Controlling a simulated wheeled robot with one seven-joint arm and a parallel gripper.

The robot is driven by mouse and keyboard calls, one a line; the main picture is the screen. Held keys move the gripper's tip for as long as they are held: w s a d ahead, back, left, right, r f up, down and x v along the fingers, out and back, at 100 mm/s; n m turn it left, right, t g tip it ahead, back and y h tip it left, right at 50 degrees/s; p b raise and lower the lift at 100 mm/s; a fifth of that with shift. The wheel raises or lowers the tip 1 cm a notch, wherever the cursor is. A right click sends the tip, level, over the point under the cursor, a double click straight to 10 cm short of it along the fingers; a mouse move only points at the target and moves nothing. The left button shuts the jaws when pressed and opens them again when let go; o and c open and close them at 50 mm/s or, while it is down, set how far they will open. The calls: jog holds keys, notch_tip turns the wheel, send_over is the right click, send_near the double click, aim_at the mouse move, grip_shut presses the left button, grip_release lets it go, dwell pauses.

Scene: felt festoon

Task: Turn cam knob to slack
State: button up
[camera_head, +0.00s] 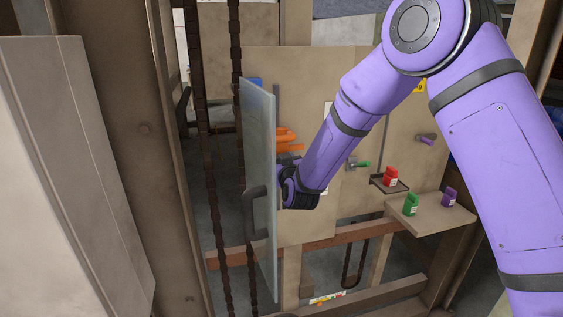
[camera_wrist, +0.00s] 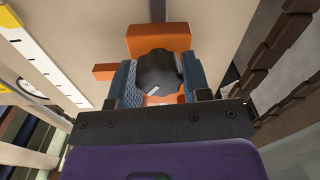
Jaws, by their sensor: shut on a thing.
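In the wrist view, the dark grey cam knob (camera_wrist: 160,74) has a small pale mark on its face. It sits in front of an orange block (camera_wrist: 158,40) on the beige panel. My gripper (camera_wrist: 158,84) has its two blue-grey ridged fingers on either side of the knob and is shut on it. In the head view, my purple arm reaches to the panel behind an open glass door (camera_head: 262,130). The orange parts (camera_head: 287,138) show just above my wrist there. The knob and fingertips are hidden in the head view.
The glass door stands edge-on with a dark handle (camera_head: 256,212), close to my wrist's left. Red (camera_head: 390,176), green (camera_head: 411,204) and purple (camera_head: 449,197) tagged pieces rest on small shelves at the right. Dark chains (camera_head: 238,100) hang left of the panel.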

jog(key=n, duration=0.4)
jog(key=shift+a, duration=0.1)
jog(key=n, duration=0.4)
jog(key=shift+f, duration=0.1)
jog(key=n, duration=0.5)
jog(key=shift+a, duration=0.1)
jog(key=shift+f+n, duration=0.1)
jog(key=shift+n, duration=1.5)
jog(key=o, duration=0.9)
jog(key=shift+s, duration=0.1)
